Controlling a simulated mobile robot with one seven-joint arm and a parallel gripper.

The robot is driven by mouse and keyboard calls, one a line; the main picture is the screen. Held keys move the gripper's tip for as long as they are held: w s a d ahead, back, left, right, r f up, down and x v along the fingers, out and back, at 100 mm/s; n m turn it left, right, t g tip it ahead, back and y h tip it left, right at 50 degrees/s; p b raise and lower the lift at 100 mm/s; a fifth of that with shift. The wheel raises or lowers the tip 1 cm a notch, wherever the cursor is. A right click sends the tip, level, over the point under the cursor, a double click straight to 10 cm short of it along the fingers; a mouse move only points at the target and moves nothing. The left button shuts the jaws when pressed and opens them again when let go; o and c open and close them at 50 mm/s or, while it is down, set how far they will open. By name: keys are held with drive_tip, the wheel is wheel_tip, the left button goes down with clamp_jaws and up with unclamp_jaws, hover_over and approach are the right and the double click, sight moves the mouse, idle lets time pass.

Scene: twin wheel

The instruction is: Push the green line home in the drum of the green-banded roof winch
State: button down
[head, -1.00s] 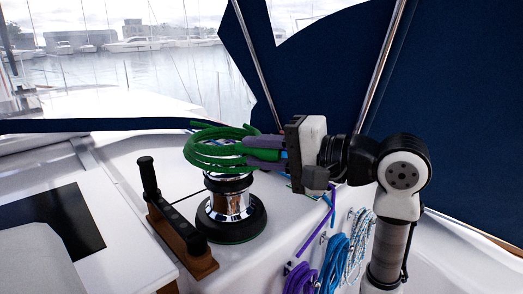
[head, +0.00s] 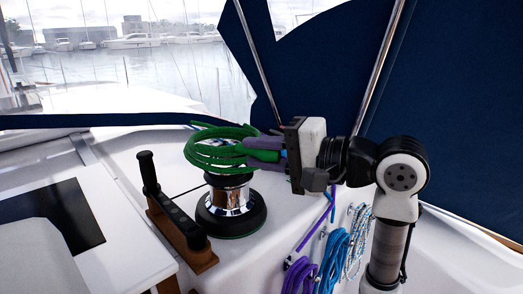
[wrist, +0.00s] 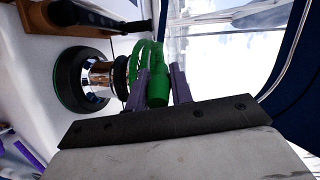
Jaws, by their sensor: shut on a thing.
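The green line (head: 215,153) is a loose coil of several loops. It hangs right over the top of the chrome winch (head: 232,200), which has a black base with a green band at its foot. My gripper (head: 262,153) comes in from the right and is shut on a thick green bundle of the line. In the wrist view the bundle (wrist: 158,90) sits between the two purple-grey fingers, and the winch drum (wrist: 98,78) lies to the left. The coil hides the winch top. I cannot tell whether line and drum touch.
Purple (head: 298,277) and blue (head: 333,265) coiled lines hang on the cockpit side at lower right. A steel tube (head: 380,75) and dark blue canvas stand behind my arm.

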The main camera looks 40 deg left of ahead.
wheel_tip(320, 180, down, 12)
drive_tip(key=b, duration=0.7)
idle(3.5)
drive_tip(key=c, duration=1.1)
unclamp_jaws()
drive_tip(key=shift+c, duration=0.2)
drive_tip(key=b+v, duration=0.2)
drive_tip(key=v, duration=1.2)
drive_tip(key=shift+r, duration=0.1)
